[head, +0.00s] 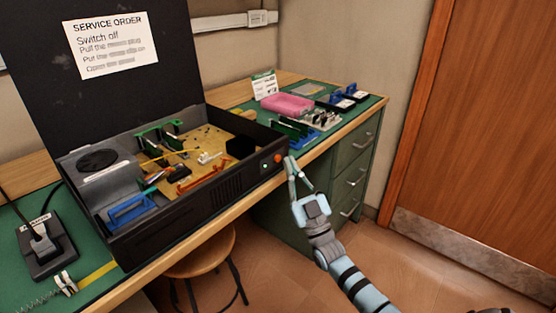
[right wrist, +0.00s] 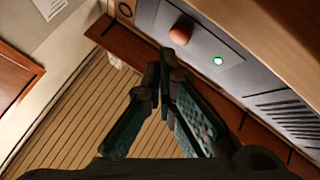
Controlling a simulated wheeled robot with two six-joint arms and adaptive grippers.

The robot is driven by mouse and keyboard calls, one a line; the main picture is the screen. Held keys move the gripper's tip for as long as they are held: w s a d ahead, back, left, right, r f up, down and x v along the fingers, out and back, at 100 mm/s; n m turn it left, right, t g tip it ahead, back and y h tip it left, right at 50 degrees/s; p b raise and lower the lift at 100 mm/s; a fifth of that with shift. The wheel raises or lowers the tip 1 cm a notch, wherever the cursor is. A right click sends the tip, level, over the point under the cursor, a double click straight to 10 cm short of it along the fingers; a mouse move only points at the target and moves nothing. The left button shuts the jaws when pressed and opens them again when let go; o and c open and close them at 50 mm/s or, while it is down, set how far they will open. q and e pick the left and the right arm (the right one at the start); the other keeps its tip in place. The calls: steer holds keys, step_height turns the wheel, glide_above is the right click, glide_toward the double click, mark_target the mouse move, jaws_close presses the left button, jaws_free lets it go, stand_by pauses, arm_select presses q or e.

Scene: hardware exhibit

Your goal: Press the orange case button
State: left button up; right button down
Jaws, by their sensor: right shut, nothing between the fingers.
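The orange case button (head: 278,158) sits on the front panel of the open black case (head: 215,190), near its right end. In the right wrist view the button (right wrist: 181,33) shows as an orange-brown knob on the panel, with a lit green light (right wrist: 218,61) to its right. My right gripper (head: 289,162) is shut and empty, with its fingertips just in front of the button. In the right wrist view its tips (right wrist: 165,62) are just below and left of the button. I cannot tell whether they touch. My left gripper is not in view.
The case stands on a green-topped bench with a wooden edge. A black power box with a plug (head: 42,244) lies at left.

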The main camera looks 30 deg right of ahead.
steer(key=shift+w, duration=0.1)
stand_by(0.7)
steer(key=shift+w+a, duration=0.1)
steer(key=shift+w, duration=0.25)
steer(key=shift+b, duration=0.3)
